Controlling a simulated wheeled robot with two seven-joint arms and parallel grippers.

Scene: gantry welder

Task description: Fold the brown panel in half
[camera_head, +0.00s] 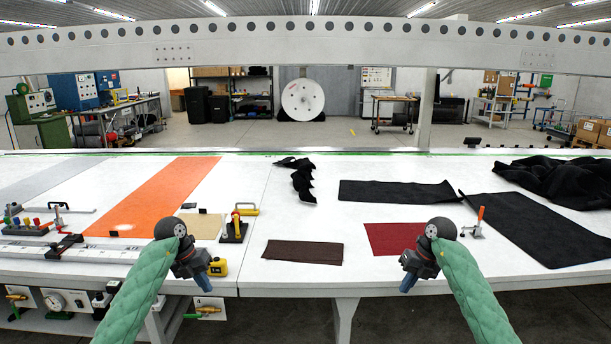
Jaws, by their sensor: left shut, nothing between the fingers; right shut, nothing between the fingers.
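The dark brown panel (302,252) lies flat on the white table between my two grippers, wider than it is deep. A slightly offset second edge shows along its front right, so it looks layered, but I cannot tell this for sure. My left gripper (203,282) is shut and empty, to the left of the panel near the table's front edge. My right gripper (408,284) is shut and empty, to the right of the panel, in front of the dark red panel. Neither gripper touches the brown panel.
A dark red panel (392,238) and black panels (398,191) lie right and behind. A toggle clamp (234,230), beige piece (203,226) and yellow tape measure (218,267) are at left. An orange strip (160,198) lies further left. White table (285,215) behind the brown panel is clear.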

